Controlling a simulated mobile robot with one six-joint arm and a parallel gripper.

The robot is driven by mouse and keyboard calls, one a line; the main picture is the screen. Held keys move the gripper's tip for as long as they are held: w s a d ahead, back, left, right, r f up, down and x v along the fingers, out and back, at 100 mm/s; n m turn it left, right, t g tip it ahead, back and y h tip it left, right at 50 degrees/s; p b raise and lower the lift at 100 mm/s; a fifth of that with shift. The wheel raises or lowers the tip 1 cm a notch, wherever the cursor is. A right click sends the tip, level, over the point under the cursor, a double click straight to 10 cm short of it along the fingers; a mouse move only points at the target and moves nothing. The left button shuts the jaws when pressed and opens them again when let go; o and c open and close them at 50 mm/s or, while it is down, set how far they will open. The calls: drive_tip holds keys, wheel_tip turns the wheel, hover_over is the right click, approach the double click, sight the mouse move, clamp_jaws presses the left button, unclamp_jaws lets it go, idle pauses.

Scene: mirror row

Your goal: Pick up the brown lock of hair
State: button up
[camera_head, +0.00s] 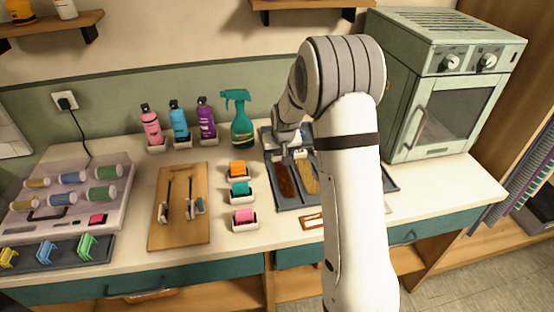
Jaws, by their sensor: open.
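A dark reddish-brown lock of hair (285,181) lies in a left compartment of the dark tray (292,207) on the counter. A blonde lock (307,177) lies in the compartment to its right. My gripper (290,156) is open and points down over the back part of the tray, just behind the reddish-brown lock. I see nothing held in it. I cannot tell how high it is above the tray. My arm hides the middle and right of the tray, so other locks there may be hidden.
A grey-green cabinet with a glass door (449,100) stands right of the tray. A green spray bottle (241,120) and several coloured bottles stand at the back left. A wooden board (180,232) lies farther left.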

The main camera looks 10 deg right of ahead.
drive_tip(key=shift+x, duration=1)
drive_tip(key=shift+r, duration=0.1)
drive_tip(key=c, duration=0.8)
